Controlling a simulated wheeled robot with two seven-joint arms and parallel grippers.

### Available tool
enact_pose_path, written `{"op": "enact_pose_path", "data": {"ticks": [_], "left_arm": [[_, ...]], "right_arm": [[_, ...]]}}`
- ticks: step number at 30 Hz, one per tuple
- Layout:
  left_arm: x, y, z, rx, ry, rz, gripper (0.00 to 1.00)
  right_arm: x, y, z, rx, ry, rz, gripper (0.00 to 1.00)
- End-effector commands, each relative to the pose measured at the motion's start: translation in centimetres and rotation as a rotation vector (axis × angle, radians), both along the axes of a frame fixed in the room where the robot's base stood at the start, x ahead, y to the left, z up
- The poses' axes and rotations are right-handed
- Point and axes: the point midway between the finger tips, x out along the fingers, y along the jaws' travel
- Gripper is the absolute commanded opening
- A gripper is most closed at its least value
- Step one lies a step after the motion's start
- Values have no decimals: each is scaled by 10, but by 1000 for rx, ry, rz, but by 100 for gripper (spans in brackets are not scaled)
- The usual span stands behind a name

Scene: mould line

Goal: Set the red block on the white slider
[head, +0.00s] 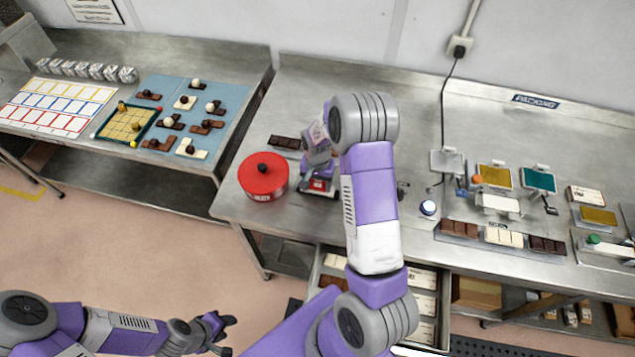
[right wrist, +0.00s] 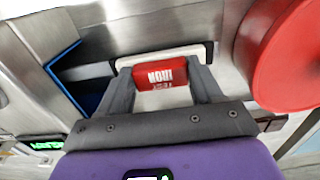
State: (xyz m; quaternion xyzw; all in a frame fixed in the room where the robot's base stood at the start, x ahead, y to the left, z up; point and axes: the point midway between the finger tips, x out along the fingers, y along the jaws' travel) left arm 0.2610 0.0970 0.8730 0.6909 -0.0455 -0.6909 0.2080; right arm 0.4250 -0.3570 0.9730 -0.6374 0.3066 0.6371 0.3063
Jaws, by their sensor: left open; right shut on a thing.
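The red block (right wrist: 158,75), lettered "TEST IRON", is between the fingers of my right gripper (right wrist: 163,84), which is shut on it. In the head view the red block (head: 317,184) shows as a small red patch under my right gripper (head: 320,177). The white slider (right wrist: 190,53) lies directly behind and below the block in the right wrist view, in a dark frame. Whether the block touches it I cannot tell. My arm and hand hide much of the slider in the head view. My left gripper (head: 221,328) is open and empty, over the floor, away from the tables.
A round red tin (head: 263,176) with a black knob stands just left of my right gripper. A dark chocolate bar (head: 286,142) lies behind it. An open drawer (head: 425,303) with bars is below the table edge. Moulds and trays (head: 494,177) fill the right side.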

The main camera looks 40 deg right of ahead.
Motion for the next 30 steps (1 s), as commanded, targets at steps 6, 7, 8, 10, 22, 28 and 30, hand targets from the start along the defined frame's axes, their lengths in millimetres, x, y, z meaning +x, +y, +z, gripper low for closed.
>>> {"op": "enact_pose_path", "data": {"ticks": [6, 7, 8, 10, 22, 28, 30], "left_arm": [[0, 0, 0, 0, 0, 0, 43], [0, 0, 0, 0, 0, 0, 43], [0, 0, 0, 0, 0, 0, 43], [0, 0, 0, 0, 0, 0, 43], [0, 0, 0, 0, 0, 0, 43], [0, 0, -1, 0, 0, 0, 43], [0, 0, -1, 0, 0, 0, 43]], "right_arm": [[0, 0, 0, 0, 0, 0, 36], [0, 0, 0, 0, 0, 0, 36], [0, 0, 0, 0, 0, 0, 36], [0, 0, 0, 0, 0, 0, 72], [0, 0, 0, 0, 0, 0, 95], [1, 0, 19, 0, -4, 1, 95], [1, 0, 32, 0, -5, 1, 95]]}}
